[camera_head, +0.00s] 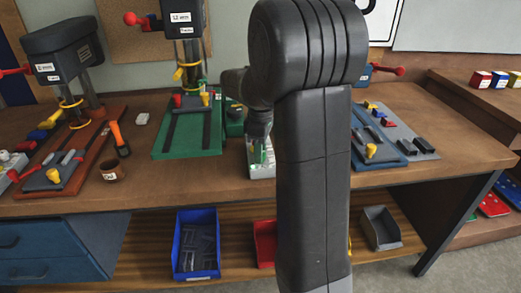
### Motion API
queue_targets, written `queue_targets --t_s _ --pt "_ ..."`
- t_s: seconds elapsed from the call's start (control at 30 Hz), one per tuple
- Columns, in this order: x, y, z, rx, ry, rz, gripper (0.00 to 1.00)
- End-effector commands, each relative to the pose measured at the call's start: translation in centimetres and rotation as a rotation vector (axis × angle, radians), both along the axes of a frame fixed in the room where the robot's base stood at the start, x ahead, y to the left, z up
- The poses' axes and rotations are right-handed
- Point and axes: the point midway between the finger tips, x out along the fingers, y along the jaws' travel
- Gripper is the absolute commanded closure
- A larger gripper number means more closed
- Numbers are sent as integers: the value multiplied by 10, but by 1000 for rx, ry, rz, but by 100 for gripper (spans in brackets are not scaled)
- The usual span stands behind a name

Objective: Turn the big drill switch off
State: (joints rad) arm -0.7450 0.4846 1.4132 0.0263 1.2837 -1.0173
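Two drill presses show on the workbench (228,189). One with a dark head (60,55) stands at the left on a reddish-brown base. The other, with a labelled dark head (182,18), stands on a green base (187,140) at the middle; its top is cut off. A third machine is mostly hidden behind my arm; a red-knobbed handle (388,70) shows. My gripper (261,150) points down at a small pale box with green on top (261,170), right of the green base. I cannot tell contact, finger opening, which drill is the big one, or its switch state.
Below are a blue bin (196,245), a red bin (265,243) and a grey bin (381,228). My arm blocks the centre right. Bare benchtop shows along the front.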

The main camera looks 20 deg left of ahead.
Motion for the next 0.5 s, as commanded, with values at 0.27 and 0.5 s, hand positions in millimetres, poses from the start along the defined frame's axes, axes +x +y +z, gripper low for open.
queue_targets --t_s 0.27,0.5 --pt "0 0 0 0 1 -2 92" --pt "0 0 1 -1 1 -54 92"
